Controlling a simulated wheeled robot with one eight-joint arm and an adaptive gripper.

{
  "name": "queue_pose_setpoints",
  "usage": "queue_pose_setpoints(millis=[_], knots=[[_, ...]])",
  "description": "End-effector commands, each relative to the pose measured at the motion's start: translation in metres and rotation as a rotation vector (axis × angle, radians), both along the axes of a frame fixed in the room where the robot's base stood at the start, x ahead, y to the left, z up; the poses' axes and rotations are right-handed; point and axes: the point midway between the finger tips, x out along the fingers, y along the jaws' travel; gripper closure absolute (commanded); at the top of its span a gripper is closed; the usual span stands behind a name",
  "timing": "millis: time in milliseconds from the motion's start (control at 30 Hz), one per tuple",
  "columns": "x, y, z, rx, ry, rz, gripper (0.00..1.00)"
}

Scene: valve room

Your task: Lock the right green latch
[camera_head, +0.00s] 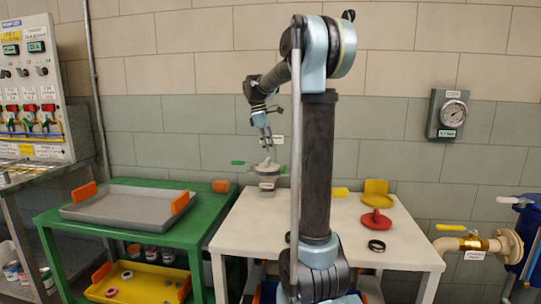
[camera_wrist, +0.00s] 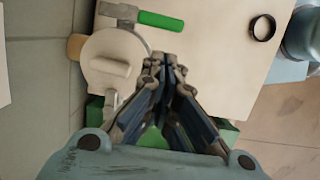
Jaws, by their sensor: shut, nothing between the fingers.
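A grey round vessel with a lid (camera_head: 268,172) stands at the back left of the white table. Its right green latch (camera_head: 284,169) sticks out on its right side, partly by my arm. Its left green latch (camera_head: 238,163) sticks out to the left. In the wrist view the lid (camera_wrist: 112,62) shows from above, with the right green latch (camera_wrist: 160,20) at the top, pointing away from the lid. My gripper (camera_head: 266,143) hangs above the vessel, pointing down, empty and shut. In the wrist view its fingertips (camera_wrist: 165,62) appear beside the lid, apart from the right latch.
My arm column hides part of the white table (camera_head: 240,230). A red valve wheel (camera_head: 376,219), a black ring (camera_head: 376,246) and a yellow part (camera_head: 376,190) lie to the right. A green table (camera_head: 130,240) with a grey tray (camera_head: 125,208) stands at left. The tiled wall is close behind.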

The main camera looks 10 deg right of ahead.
Motion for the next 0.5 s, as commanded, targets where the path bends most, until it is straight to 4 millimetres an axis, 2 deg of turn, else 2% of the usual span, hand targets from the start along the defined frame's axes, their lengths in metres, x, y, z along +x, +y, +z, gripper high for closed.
queue_pose_setpoints(millis=[300,500], knots=[[-0.004,-0.012,-0.051,0.0,0.0,0.0,1.0],[-0.006,-0.018,-0.073,0.0,0.0,-0.001,1.0]])
